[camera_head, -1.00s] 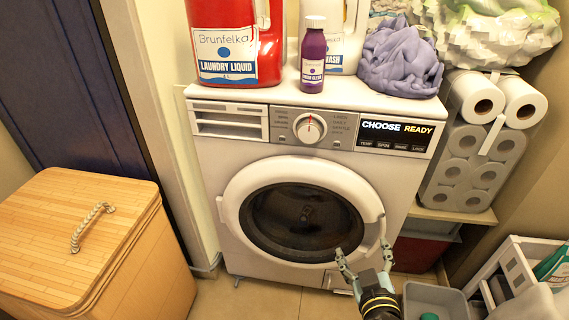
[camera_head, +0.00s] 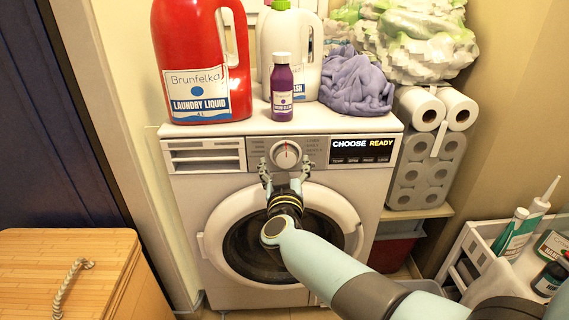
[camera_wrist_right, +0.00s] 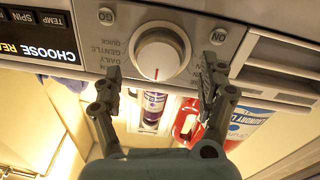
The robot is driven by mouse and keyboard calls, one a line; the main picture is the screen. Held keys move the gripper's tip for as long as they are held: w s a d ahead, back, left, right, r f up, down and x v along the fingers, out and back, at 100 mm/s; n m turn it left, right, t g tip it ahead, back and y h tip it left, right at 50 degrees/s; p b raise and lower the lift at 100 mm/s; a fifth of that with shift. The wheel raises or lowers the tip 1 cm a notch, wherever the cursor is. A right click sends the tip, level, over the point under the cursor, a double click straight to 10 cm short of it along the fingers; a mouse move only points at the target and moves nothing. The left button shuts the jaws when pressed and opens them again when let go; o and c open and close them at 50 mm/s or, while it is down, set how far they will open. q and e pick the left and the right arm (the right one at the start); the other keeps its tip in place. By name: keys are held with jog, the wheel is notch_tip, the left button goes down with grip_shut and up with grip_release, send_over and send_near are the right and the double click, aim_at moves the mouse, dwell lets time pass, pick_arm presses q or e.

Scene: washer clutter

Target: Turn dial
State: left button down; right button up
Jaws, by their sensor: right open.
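The washer's dial (camera_head: 285,154) is a round white knob with a red mark, set in the grey control panel. In the head view the red mark points up. In the right wrist view the dial (camera_wrist_right: 160,54) shows upside down, between and beyond the fingertips. My right gripper (camera_head: 286,168) is open just below and in front of the dial, its two fingers (camera_wrist_right: 160,82) spread to either side. I cannot tell whether they touch it. The display (camera_head: 363,149) right of the dial reads "CHOOSE READY". My left gripper is out of view.
On the washer top (camera_head: 228,130) stand a red laundry liquid jug (camera_head: 203,60), a white jug (camera_head: 291,45), a purple bottle (camera_head: 282,90) and a purple cloth (camera_head: 355,82). Paper rolls (camera_head: 425,165) stand at right. A wooden hamper (camera_head: 100,262) stands at left.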

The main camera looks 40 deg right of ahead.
aim_at(286, 157)
jog(key=shift+x, duration=1.35)
jog(key=c, duration=1.2)
